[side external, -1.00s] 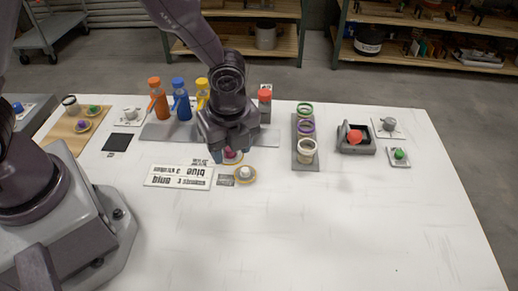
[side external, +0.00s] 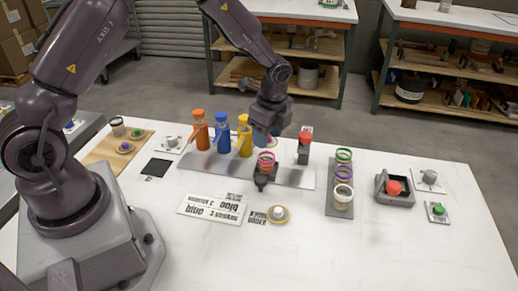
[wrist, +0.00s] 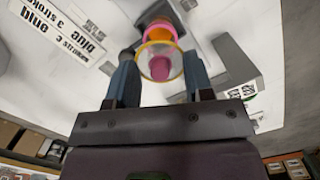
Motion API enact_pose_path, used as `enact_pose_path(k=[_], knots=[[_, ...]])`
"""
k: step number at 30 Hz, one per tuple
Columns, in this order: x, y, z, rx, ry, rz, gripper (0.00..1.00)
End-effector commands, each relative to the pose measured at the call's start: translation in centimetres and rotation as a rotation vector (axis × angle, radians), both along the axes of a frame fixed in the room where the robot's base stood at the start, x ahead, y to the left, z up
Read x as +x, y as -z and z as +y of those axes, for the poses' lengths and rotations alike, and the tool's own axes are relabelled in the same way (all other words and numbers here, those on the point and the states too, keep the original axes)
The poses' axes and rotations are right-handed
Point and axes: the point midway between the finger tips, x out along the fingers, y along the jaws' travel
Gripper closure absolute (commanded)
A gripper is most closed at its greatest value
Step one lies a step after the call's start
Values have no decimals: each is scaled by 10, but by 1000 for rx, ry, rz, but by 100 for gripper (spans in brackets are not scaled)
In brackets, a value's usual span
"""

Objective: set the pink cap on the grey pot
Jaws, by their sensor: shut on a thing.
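The pink cap (wrist: 160,68), a pink knob on a yellow-rimmed disc, is held between the two blue fingers of my gripper (wrist: 160,78) in the wrist view. In the side external view my gripper (side external: 265,138) is raised just above a small pot with a pink rim (side external: 266,160). The pot stands in a dark holder near the front of a grey strip. It also shows in the wrist view beyond the cap, with orange inside its pink rim (wrist: 163,27). The cap and the pot look apart. The fingers hide most of the cap in the side view, and I cannot tell the pot's body colour.
Orange, blue and yellow bottles (side external: 222,131) stand left of my gripper, and a red-topped bottle (side external: 304,146) stands close on its right. A grey rack (side external: 335,208) with ringed pots is further right. A white-knobbed cap (side external: 278,213) lies in front.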

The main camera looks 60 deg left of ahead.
Motion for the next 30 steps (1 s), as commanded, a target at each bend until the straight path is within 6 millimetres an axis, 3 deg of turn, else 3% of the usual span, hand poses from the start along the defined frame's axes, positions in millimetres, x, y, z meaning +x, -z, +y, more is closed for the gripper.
enact_pose_path(k=[19, 30], knots=[[0, 35, 0, 4, -5, 8, 74], [0, 36, 0, 3, -4, 7, 74]])
